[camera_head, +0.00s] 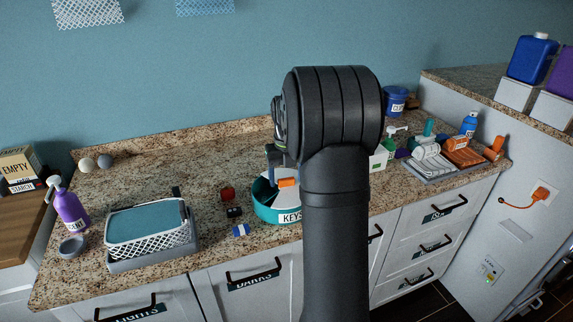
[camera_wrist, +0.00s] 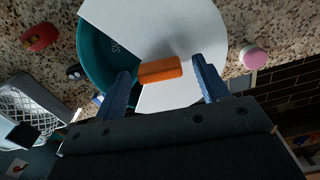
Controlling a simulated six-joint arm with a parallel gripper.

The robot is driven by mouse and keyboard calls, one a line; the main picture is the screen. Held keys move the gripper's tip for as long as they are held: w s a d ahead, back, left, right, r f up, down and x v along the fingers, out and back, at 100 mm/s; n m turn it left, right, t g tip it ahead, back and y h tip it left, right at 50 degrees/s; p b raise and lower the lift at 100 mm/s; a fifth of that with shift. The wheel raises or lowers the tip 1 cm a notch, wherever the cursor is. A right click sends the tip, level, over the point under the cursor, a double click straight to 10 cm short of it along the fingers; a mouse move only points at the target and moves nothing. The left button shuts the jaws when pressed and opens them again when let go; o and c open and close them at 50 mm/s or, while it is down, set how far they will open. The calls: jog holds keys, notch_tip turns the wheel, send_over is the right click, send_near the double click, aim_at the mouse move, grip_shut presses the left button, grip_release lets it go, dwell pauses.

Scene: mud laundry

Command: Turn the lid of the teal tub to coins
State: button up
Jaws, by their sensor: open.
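The teal tub (camera_head: 266,213) stands on the granite counter with KEYS on its front, partly hidden by my arm. It also shows in the wrist view (camera_wrist: 92,55). Its white lid (camera_wrist: 190,25) covers much of the top and leaves an open sector on the left in the wrist view, where part of a word ending in NS shows inside. An orange grip bar (camera_wrist: 160,71) stands on the lid and also shows in the head view (camera_head: 288,182). My gripper (camera_wrist: 165,75) is open, its blue fingers on either side of the bar with gaps.
A red item (camera_head: 228,194), a dark item (camera_head: 234,212) and a blue-and-white item (camera_head: 241,230) lie left of the tub. A white basket (camera_head: 150,238) and purple bottle (camera_head: 72,212) stand farther left. A pink-topped round item (camera_wrist: 253,58) is right of the tub in the wrist view.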

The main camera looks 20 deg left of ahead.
aim_at(285, 179)
notch_tip(285, 179, up, 17)
dwell(0.4)
jog(key=shift+r, duration=0.1)
jog(key=shift+c, duration=0.2)
jog(key=shift+n, duration=0.3)
jog(key=c, duration=0.6)
notch_tip(285, 179, down, 17)
jog(key=n, duration=1.7)
jog(key=shift+s+a+f, duration=0.1)
jog(key=shift+a+f, duration=0.05)
jog(key=shift+f, duration=0.05)
jog(key=shift+c, duration=0.2)
jog(key=shift+c, duration=0.3)
